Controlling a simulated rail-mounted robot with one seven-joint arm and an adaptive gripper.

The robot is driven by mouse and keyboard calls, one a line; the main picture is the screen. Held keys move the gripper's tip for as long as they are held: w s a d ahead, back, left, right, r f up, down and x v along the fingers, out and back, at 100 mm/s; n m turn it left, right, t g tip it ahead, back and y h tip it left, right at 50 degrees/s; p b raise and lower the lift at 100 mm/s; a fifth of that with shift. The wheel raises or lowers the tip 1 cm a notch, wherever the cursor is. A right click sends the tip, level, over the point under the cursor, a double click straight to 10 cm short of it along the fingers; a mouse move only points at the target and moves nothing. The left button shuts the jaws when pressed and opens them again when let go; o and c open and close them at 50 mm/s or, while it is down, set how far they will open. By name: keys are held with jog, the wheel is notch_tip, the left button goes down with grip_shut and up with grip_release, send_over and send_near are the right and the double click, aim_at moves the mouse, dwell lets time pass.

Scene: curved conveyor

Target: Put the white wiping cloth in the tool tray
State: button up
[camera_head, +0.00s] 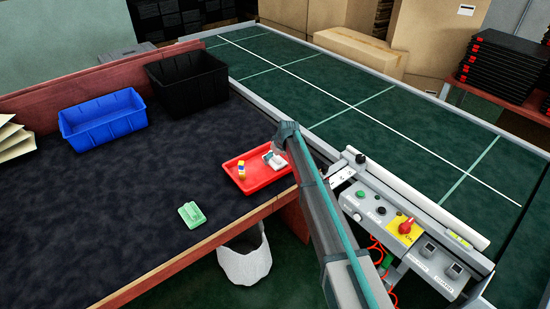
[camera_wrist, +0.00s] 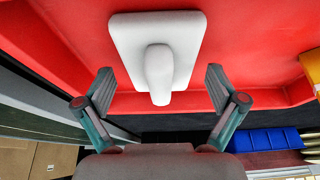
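A red tray (camera_head: 250,186) stands at the right edge of the dark table. A white flat piece with a raised grip (camera_wrist: 187,50), which I take for the wiping cloth, lies in the red tray, and it also shows in the head view (camera_head: 278,162). My gripper (camera_wrist: 160,90) is open, with one finger on each side of the white piece's raised grip. The fingers are not visibly closed on it. In the head view my arm partly hides the gripper.
A small yellow and multicoloured item (camera_head: 241,169) is also in the tray. A green piece (camera_head: 192,214) lies on the table. A blue bin (camera_head: 103,118) and a black bin (camera_head: 187,82) stand farther back. A control panel (camera_head: 405,235) is to the right. The table's middle is clear.

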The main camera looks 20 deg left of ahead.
jog(key=shift+r, duration=0.1)
jog(key=b+v, duration=0.2)
jog(key=v, duration=1)
jog(key=shift+b, duration=0.35)
jog(key=shift+r, duration=0.1)
jog(key=s+d+f+m+g+h, duration=0.35)
jog(key=s+d+f+m, duration=0.35)
jog(key=s+d+f, duration=2.05)
jog(key=s+d+f+m+g, duration=0.1)
jog(key=s+d+f+g, duration=0.1)
jog(key=s+d, duration=0.5)
jog(key=s+d+f+m+g, duration=0.1)
jog(key=s+d+f, duration=0.4)
jog(key=s, duration=1.1)
jog(key=s+d+f+m+g, duration=0.2)
jog(key=s+d+f, duration=0.1)
jog(key=s+d, duration=0.5)
jog(key=s, duration=0.3)
jog(key=shift+s+d+f+m+g, duration=0.25)
jog(key=shift+d+f+m+g, duration=0.05)
jog(key=shift+f+g, duration=0.05)
